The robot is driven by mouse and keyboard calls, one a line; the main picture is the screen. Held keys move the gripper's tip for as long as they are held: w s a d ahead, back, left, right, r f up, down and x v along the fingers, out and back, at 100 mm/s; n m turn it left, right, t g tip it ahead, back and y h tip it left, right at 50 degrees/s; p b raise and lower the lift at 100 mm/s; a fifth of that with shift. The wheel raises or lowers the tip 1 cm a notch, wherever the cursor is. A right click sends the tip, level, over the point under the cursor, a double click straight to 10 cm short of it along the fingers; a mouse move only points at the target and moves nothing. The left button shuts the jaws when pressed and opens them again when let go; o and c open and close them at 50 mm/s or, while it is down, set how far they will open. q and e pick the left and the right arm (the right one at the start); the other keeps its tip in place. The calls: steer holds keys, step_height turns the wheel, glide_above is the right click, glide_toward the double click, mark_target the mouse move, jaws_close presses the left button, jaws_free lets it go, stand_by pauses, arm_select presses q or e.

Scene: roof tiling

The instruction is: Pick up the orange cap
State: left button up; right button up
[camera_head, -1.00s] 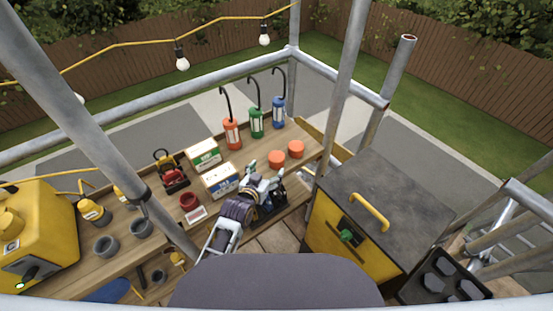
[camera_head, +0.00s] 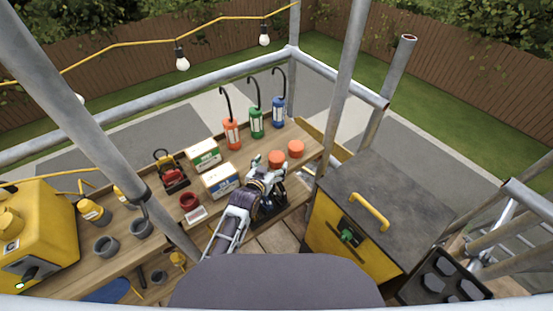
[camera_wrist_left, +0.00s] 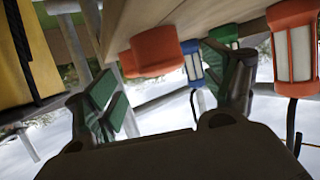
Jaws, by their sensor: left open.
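Two orange caps stand on the wooden workbench, one nearer (camera_head: 276,158) and one just right of it (camera_head: 296,149). In the left wrist view the larger, nearer-looking orange cap (camera_wrist_left: 156,50) and a second one partly behind it (camera_wrist_left: 128,64) show between the fingers. My left gripper (camera_head: 277,176) is open and empty, just on the near side of the caps; its top edge slightly overlaps the nearer cap in the head view. In the wrist view the fingers (camera_wrist_left: 165,82) with green pads spread on both sides of the caps, apart from them. My right gripper is not in view.
The workbench (camera_head: 317,151) also holds red, green and blue hooked lanterns (camera_head: 257,122) behind the caps and two boxes (camera_head: 220,181) to the left. A yellow cabinet with a dark top (camera_head: 395,195) stands at the right. Scaffold poles (camera_head: 343,85) rise around.

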mark_target(274, 163)
arm_select(q)
steer(key=shift+w, duration=0.1)
steer(key=shift+f+x, duration=0.2)
steer(key=shift+x, duration=2.3)
steer(key=shift+c, duration=0.5)
steer(key=c, duration=1)
